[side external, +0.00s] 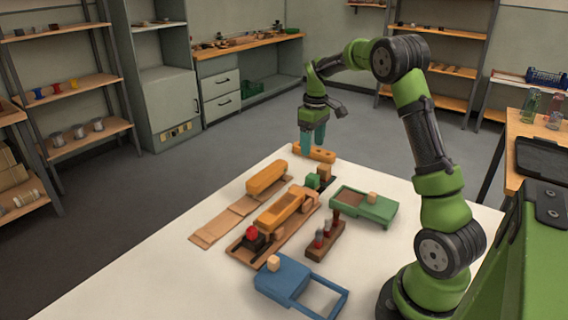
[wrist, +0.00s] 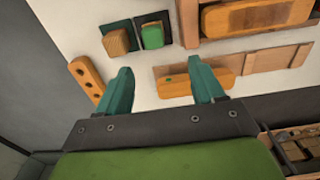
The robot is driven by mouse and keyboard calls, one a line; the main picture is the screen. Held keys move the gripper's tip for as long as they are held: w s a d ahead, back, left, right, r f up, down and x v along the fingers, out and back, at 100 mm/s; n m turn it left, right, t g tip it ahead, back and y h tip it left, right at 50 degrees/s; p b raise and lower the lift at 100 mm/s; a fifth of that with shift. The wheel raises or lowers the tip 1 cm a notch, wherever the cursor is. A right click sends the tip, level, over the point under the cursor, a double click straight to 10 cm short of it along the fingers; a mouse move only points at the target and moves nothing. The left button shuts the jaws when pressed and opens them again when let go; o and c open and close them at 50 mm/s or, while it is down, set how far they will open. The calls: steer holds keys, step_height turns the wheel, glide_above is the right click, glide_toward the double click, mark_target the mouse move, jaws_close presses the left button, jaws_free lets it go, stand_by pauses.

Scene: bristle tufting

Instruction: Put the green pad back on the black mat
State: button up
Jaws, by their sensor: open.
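A small green pad (side external: 313,181) stands on the white table beside a tan block (side external: 324,172). In the wrist view the green pad (wrist: 152,37) is at the top, just right of the tan block (wrist: 115,42). Dark mat surface (wrist: 128,24) shows around these blocks, partly covered. I cannot tell clearly whether the pad rests on the black mat or a separate dark base. My gripper (side external: 313,149) points down near the table's far edge, by the orange bar with holes. Its teal fingers (wrist: 161,68) are apart with nothing between them, clear of the pad.
The orange bar with holes (wrist: 87,80) lies beside my left finger in the wrist view. An orange block (side external: 267,177) on a tan board, a wooden tray (side external: 240,252), a green tray (side external: 380,212) and a blue tray (side external: 280,282) crowd the table. The left front is bare.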

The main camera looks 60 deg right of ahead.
steer(key=s+a+r+m+t, duration=0.1)
steer(key=s+a+r+t, duration=0.1)
steer(key=a+r, duration=0.75)
steer(key=s+a+m+t+y, duration=0.2)
steer(key=s+a+t, duration=0.3)
steer(key=s+a, duration=1)
steer(key=a, duration=0.4)
steer(key=shift+m, duration=0.4)
steer(key=shift+c, duration=0.3)
